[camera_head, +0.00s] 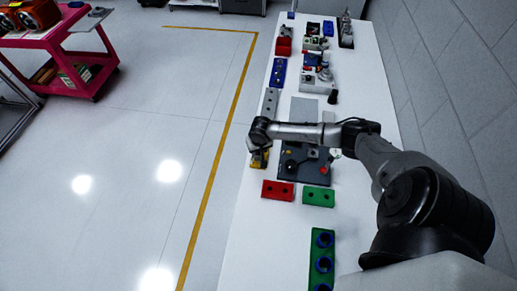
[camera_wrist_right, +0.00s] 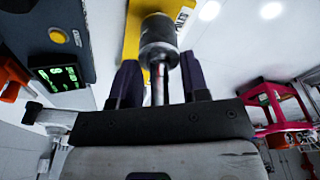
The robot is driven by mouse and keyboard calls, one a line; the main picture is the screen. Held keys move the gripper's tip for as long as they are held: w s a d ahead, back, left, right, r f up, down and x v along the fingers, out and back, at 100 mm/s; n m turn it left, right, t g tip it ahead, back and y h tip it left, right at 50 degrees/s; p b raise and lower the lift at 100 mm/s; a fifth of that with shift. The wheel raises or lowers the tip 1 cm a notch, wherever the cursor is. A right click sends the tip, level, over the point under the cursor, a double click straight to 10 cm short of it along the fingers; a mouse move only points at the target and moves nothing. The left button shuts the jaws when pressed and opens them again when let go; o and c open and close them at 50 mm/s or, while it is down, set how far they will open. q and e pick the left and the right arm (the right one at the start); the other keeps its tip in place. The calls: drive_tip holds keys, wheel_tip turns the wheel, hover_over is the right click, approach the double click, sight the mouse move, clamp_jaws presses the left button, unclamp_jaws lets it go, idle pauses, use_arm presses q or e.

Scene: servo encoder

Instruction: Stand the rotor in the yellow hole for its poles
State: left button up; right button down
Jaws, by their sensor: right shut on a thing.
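The rotor (camera_wrist_right: 158,42), a dark grey cylinder with a metal shaft, is in my right gripper (camera_wrist_right: 159,82) in the right wrist view. The two dark fingers are shut on its shaft. The yellow block (camera_wrist_right: 131,38), with lettering ending in "LES", is just beyond the rotor. The rotor covers part of the block, and I cannot see the hole or tell whether the rotor touches it. In the head view the yellow block (camera_head: 259,160) lies at the table's left edge, below my right wrist. The rotor is hidden there. My left gripper is not in view.
A dark panel (camera_head: 305,172) with a yellow button and a lit display stands right of the yellow block. Red (camera_head: 277,190) and green (camera_head: 318,197) blocks lie nearer, a grey block (camera_head: 270,103) farther. The near left table is clear.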

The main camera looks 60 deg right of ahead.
drive_tip(key=shift+f, duration=0.3)
drive_tip(key=shift+f, duration=0.45)
drive_tip(key=c, duration=0.7)
unclamp_jaws()
drive_tip(key=o, duration=0.5)
drive_tip(key=shift+f, duration=0.1)
